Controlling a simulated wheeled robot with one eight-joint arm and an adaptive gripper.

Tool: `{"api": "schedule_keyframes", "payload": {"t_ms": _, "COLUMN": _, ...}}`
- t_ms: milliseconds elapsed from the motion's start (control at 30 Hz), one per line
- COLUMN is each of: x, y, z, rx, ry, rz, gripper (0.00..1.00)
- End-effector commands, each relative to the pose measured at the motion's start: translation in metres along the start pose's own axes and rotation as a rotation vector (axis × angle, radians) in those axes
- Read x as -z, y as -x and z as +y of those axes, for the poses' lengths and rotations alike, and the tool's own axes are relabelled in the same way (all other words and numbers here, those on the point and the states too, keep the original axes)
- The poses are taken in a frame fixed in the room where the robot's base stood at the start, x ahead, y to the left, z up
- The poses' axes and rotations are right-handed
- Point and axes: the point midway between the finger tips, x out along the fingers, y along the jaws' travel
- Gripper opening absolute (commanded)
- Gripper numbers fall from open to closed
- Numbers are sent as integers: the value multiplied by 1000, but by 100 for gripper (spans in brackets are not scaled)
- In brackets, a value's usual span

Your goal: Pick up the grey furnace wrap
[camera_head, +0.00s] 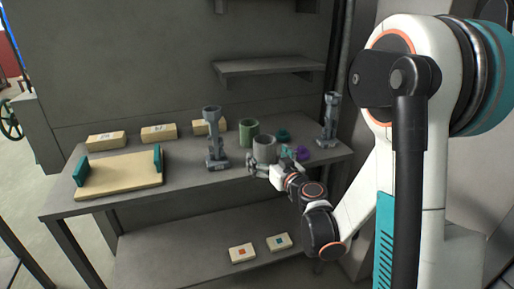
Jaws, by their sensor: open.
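The grey furnace wrap appears to be the short, light grey hollow cylinder (265,148) standing upright on the grey workbench (205,180), near its front edge right of centre. My gripper (263,165) is low at the front of this cylinder, with its jaws open. The fingers are small in the view and overlap the cylinder's lower part. I cannot tell whether they touch it.
A green cylinder (249,132) stands just behind. Teal (283,135) and purple (302,153) rings lie nearby. A beige tray (120,174) with teal ends sits left. A shelf (265,66) hangs above.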

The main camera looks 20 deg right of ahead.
Motion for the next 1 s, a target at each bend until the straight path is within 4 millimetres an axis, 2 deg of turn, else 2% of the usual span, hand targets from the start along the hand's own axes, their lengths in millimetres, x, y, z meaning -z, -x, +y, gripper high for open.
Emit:
{"api": "schedule_keyframes", "payload": {"t_ms": 100, "x": -13, "y": -5, "z": 23, "rx": -52, "ry": 0, "rz": 32, "gripper": 95}}
{"api": "schedule_keyframes", "payload": {"t_ms": 300, "x": -24, "y": -6, "z": 40, "rx": -94, "ry": 0, "rz": 54, "gripper": 95}}
{"api": "schedule_keyframes", "payload": {"t_ms": 467, "x": -22, "y": -18, "z": 42, "rx": -98, "ry": 1, "rz": 56, "gripper": 95}}
{"api": "schedule_keyframes", "payload": {"t_ms": 800, "x": -21, "y": -71, "z": 47, "rx": -96, "ry": 1, "rz": 56, "gripper": 95}}
{"api": "schedule_keyframes", "payload": {"t_ms": 1000, "x": -22, "y": -90, "z": 49, "rx": -96, "ry": 1, "rz": 56, "gripper": 95}}
